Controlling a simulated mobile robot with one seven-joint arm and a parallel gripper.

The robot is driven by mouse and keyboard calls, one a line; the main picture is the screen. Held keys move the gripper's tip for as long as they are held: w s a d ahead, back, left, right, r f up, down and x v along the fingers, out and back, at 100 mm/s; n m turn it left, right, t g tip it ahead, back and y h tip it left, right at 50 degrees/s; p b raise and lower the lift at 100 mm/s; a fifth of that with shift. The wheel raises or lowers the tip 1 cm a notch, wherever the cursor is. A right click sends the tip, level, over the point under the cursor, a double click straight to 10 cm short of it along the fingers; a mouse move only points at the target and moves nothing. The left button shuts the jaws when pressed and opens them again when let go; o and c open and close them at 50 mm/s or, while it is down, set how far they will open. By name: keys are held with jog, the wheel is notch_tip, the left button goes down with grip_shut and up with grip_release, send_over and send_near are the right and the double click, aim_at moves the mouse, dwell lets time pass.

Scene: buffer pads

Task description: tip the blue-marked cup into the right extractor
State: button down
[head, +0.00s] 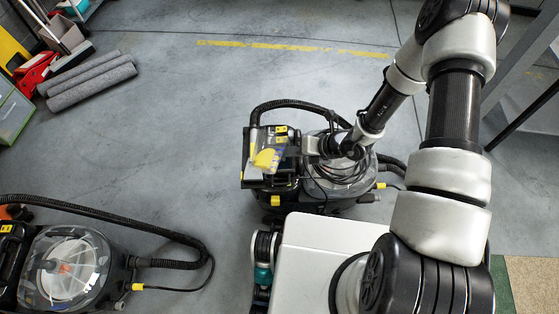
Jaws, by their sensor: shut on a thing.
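The right extractor (345,190) stands near the middle of the head view, with a clear domed lid, a black hose and yellow fittings. My gripper (290,146) is over its left part, shut on a small cup with blue on it (280,152). The cup looks tilted, but its rim and what is in it are too small to make out. A bright yellow patch (265,158) shows just left of and below the cup; I cannot tell whether it is contents or part of the machine. My arm hides some of the lid.
The left extractor (68,268) stands at the lower left, its hose (150,230) looping right. Grey rolls (92,82) and a red item (36,72) lie at the upper left. A grey metal frame (520,70) is at the right. The floor between is clear.

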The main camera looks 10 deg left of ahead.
jog(key=shift+s+f+g+p, duration=0.1)
jog(key=shift+f+g+p, duration=0.15)
jog(key=shift+p, duration=0.3)
jog(key=shift+s+r+m+g+y+p, duration=0.15)
jog(key=shift+r+m+g+p, duration=0.2)
jog(key=shift+p, duration=0.4)
jog(key=shift+s+m+g+y+p, duration=0.15)
jog(key=shift+g+p, duration=0.25)
jog(key=shift+p, duration=0.35)
jog(key=shift+f+m+g, duration=0.3)
jog(key=shift+f+g, duration=0.2)
jog(key=shift+g, duration=0.1)
jog(key=shift+w+f+m+g+y+b, duration=0.3)
jog(key=shift+w+f+g+b, duration=0.2)
jog(key=shift+g+b, duration=0.25)
dwell(0.7)
jog(key=shift+s+r+m+g+y+b, duration=0.1)
jog(key=shift+r+m+g+y+b, duration=0.25)
jog(key=shift+g+b, duration=0.2)
dwell(0.8)
